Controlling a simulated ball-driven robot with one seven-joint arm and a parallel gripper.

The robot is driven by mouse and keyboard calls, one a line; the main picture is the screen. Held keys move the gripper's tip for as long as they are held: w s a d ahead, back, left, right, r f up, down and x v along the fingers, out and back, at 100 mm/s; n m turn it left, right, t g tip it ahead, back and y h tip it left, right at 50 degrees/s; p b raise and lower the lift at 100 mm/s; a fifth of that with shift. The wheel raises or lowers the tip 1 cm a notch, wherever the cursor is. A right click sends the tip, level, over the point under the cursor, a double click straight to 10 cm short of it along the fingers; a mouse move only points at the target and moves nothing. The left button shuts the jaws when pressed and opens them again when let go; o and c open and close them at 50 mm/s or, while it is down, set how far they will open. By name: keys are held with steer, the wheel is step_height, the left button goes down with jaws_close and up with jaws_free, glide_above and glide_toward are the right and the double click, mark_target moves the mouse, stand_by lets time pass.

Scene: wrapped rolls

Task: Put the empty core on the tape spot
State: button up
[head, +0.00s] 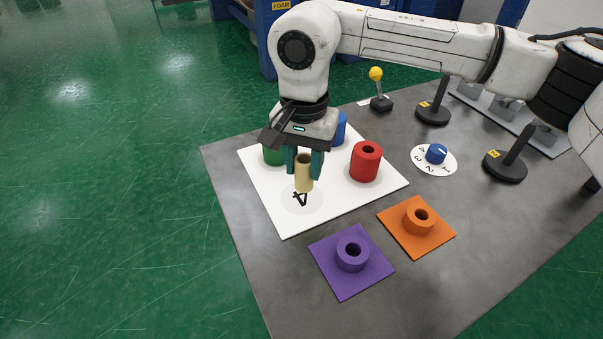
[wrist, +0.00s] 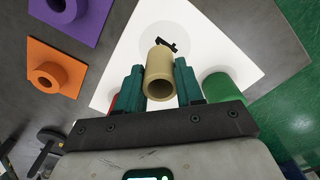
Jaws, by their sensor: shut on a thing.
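My gripper (head: 303,163) is shut on a tan, hollow core (head: 304,183). In the wrist view the core (wrist: 159,68) stands between the two teal fingers, its open end facing the camera. The core is upright over a pale round spot (head: 291,207) marked 4 on the white board (head: 286,228). I cannot tell whether its lower end touches the board. Which spot is the tape spot is not labelled. A red roll (head: 365,162), a green roll (head: 273,155) and a blue roll (head: 341,128) stand on the board, the last two partly hidden by my gripper.
A purple roll (head: 352,255) on a purple square and an orange roll (head: 419,219) on an orange square lie nearer the front. A blue dial (head: 436,153), a yellow-knobbed lever (head: 376,75) and black posts (head: 511,158) stand right and behind. The grey table's front is clear.

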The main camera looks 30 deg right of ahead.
steer(key=shift+w+f, duration=0.35)
steer(key=shift+f, duration=0.15)
steer(key=shift+w+f, duration=0.1)
steer(key=shift+f, duration=1.5)
steer(key=shift+f, duration=0.15)
steer(key=o, duration=1)
step_height(320, 180, up, 12)
steer(key=shift+r, duration=0.2)
